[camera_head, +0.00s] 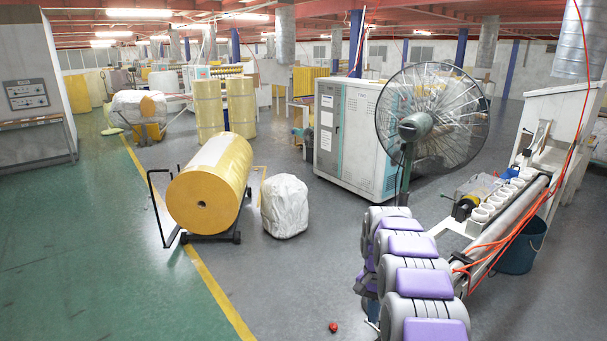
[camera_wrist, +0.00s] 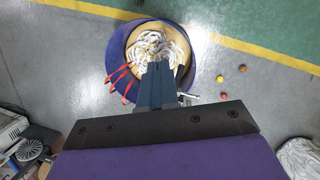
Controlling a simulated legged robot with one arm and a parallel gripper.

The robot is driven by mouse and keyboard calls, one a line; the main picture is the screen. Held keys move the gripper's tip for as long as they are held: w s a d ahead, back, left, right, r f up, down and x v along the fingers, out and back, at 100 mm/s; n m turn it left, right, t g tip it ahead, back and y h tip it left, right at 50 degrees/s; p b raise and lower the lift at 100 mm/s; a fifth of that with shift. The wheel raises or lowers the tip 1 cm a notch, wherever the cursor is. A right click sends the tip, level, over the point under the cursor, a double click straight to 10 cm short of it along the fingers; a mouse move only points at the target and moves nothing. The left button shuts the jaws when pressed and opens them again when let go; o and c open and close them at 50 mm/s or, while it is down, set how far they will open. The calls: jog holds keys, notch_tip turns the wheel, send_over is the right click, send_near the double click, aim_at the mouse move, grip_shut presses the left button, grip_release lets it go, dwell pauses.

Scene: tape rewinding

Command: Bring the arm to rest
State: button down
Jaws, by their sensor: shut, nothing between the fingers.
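My gripper (camera_wrist: 158,68) shows in the wrist view, with its dark fingers together and nothing between them. It points down over a round purple-rimmed container (camera_wrist: 117,50). White tangled strands (camera_wrist: 150,45) lie inside the container, on a tan surface. The fingers cover part of the container's near side. I cannot tell the height of the gripper above it.
Red prongs (camera_wrist: 118,75) stick out at the container's left rim. The head view shows a yellow roll (camera_head: 205,190), a white-wrapped bundle (camera_head: 285,207), a fan (camera_head: 432,110) and open floor at left.

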jog(key=s+a+r+n+b, duration=0.15)
jog(key=s+r, duration=0.35)
jog(key=s, duration=0.5)
jog(key=s+a+r+n+b, duration=0.1)
jog(key=s+a+r+n, duration=0.1)
jog(key=s+r, duration=0.6)
jog(key=s+f+n+b, duration=0.1)
jog(key=s+f, duration=0.1)
jog(key=s, duration=1.1)
jog(key=s+a+f+n+t+b, duration=0.1)
jog(key=s+f, duration=0.2)
jog(key=s, duration=1)
jog(key=shift+a+f, duration=0.15)
jog(key=shift+f, duration=0.05)
jog(key=shift+n, duration=0.25)
